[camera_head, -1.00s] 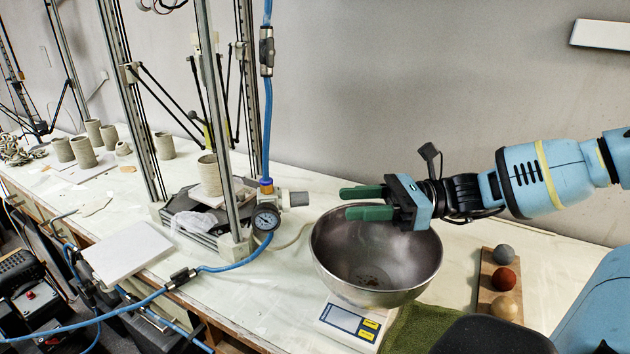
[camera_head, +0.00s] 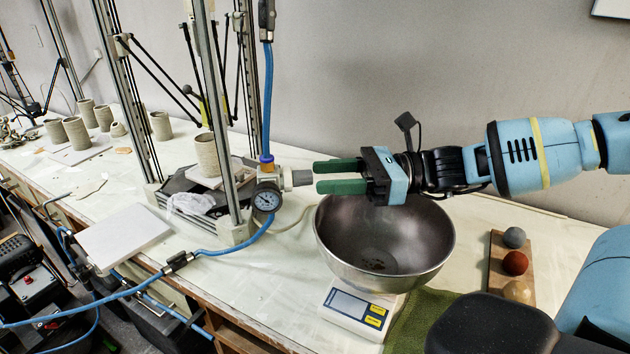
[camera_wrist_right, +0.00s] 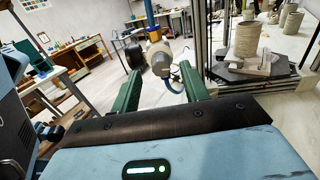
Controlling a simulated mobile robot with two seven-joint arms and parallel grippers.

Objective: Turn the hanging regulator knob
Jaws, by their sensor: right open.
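The regulator hangs on the blue air hose beside the metal frame, with a round pressure gauge (camera_head: 266,200) below it. Its grey knob (camera_head: 301,178) points right, toward my right gripper. My right gripper (camera_head: 316,176) is open, with its green fingertips at the knob's end, above the left rim of the steel bowl. In the right wrist view the knob (camera_wrist_right: 160,62) shows between and beyond the two green fingers (camera_wrist_right: 158,86), with clear space on both sides. Whether a finger touches the knob cannot be told. My left gripper is not in view.
A steel bowl (camera_head: 338,250) stands on a scale (camera_head: 350,312) under my right gripper. A wooden board (camera_head: 497,270) with three balls lies to the right. The frame's upright (camera_head: 222,130) stands just left of the regulator. Clay cylinders (camera_head: 207,155) stand farther left.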

